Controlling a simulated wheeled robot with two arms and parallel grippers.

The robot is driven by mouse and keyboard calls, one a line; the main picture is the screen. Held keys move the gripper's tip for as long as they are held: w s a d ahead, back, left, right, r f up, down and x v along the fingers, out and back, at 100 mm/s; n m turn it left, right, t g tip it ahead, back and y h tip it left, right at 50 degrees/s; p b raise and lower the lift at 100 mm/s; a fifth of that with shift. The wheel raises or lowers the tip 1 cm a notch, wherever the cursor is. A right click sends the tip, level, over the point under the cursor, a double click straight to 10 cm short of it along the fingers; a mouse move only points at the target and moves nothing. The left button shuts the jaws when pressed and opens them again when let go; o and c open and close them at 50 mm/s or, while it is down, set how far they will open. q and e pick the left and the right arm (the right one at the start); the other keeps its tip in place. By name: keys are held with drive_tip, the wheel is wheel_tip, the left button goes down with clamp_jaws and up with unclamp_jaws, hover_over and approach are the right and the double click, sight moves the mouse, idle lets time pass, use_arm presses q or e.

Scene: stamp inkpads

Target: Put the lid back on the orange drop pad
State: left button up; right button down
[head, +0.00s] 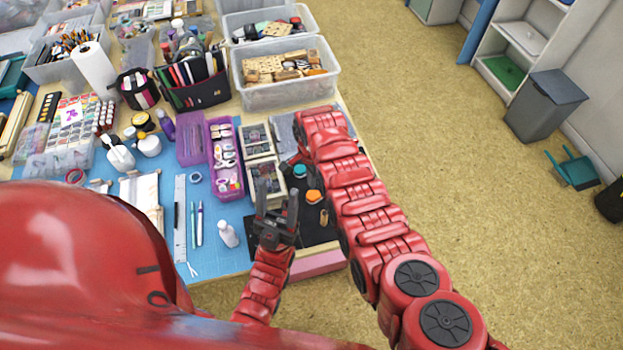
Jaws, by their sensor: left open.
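A small orange drop-pad piece (313,197) sits on the black mat (312,230) beside my right forearm. Whether it is the pad or its lid is too small to tell. A teal piece (299,171) lies a little behind it. My left gripper (277,203) points away from me over the left part of the mat, in front of the compartment box. Its two fingers are apart with nothing seen between them. It is left of the orange piece and apart from it. My right arm reaches up past the mat; its gripper is hidden behind its own links.
A box of small pads (259,139) and a purple tray (228,172) stand behind my left gripper. A white bottle (228,235) stands left of it. A clear bin of wooden stamps (285,95) is at the back. The table's right edge is close to my right arm.

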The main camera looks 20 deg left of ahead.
sight(311, 196)
drive_tip(key=shift+f, duration=0.25)
idle(0.3)
drive_tip(key=shift+f+b, duration=2.7)
drive_tip(key=shift+f, duration=0.1)
drive_tip(key=shift+r, duration=0.15)
drive_tip(key=shift+r+p, duration=1.95)
drive_tip(key=shift+r, duration=0.35)
wheel_tip(311, 196, up, 2)
drive_tip(key=shift+r+p, duration=0.15)
drive_tip(key=shift+p, duration=0.55)
